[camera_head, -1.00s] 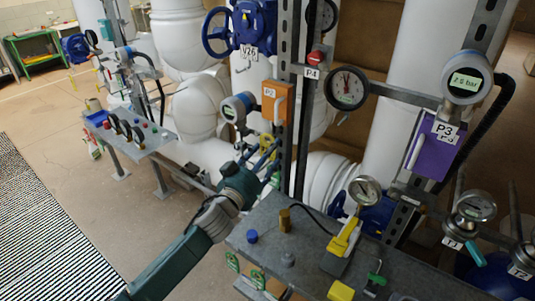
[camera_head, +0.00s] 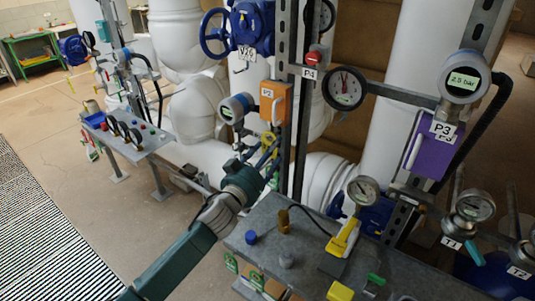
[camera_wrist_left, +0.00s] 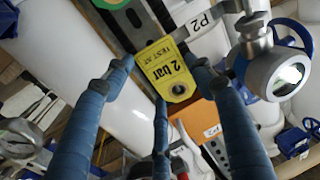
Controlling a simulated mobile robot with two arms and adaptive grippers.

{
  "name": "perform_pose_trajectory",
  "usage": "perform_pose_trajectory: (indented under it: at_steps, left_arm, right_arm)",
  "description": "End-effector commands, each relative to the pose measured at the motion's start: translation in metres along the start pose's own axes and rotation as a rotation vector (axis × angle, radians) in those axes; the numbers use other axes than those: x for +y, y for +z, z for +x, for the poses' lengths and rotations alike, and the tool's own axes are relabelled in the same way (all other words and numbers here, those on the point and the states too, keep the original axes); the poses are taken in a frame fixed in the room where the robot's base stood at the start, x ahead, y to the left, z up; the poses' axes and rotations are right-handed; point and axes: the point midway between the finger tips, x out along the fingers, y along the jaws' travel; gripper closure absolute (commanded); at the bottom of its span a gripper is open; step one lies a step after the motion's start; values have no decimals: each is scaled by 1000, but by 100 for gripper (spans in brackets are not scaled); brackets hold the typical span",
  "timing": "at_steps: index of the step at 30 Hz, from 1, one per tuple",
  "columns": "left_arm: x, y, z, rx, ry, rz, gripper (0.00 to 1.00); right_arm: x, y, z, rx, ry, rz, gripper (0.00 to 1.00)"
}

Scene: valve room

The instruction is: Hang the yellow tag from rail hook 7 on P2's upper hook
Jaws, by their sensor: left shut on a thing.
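My left gripper (camera_head: 268,149) is in front of the P2 post, just below the orange P2 box (camera_head: 276,102). The tag is small and mostly hidden by the fingers in the head view. The orange box (camera_wrist_left: 213,132) also shows there. I cannot make out P2's upper hook clearly. My right gripper is not in view.
The P2 gauge (camera_head: 236,107) and blue valve wheel V26 (camera_head: 222,33) are close by.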

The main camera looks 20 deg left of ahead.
Motion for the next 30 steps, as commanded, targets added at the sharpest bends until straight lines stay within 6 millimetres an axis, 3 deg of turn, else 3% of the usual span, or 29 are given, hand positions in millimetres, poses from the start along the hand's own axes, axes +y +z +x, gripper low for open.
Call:
perform_pose_trajectory:
  at_steps: [30]
  left_arm:
    - [2,0,12,0,0,-1,56]
  right_arm:
    - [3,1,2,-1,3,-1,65]
